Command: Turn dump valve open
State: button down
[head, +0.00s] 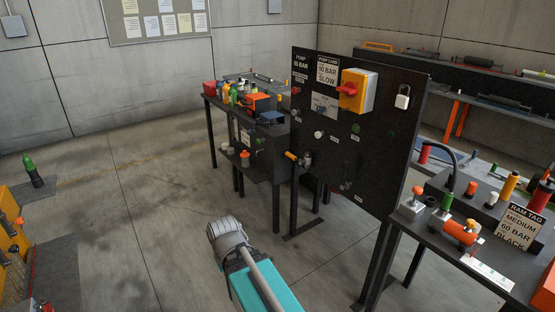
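A black upright panel (345,130) stands right of centre in the head view. A small valve with an orange lever (291,155) and a grey metal body (306,160) sits low at the panel's left edge. The lever points left and slightly up from the body. It may be the dump valve, but no label on it can be read. My teal and grey arm (258,285) rises from the bottom centre, in front of the panel and apart from it. My gripper's fingers do not show.
The panel carries a yellow switch box with a red knob (350,90) and a white padlock (403,98). A cluttered bench (245,120) stands behind left. A right-hand table (435,236) holds an orange cylinder and a tag sign (519,228). Left-centre floor is clear.

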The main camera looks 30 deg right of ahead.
aim_at(287, 154)
jog(key=z, duration=0.35)
jog(key=i, duration=0.9)
jog(key=z, duration=0.7)
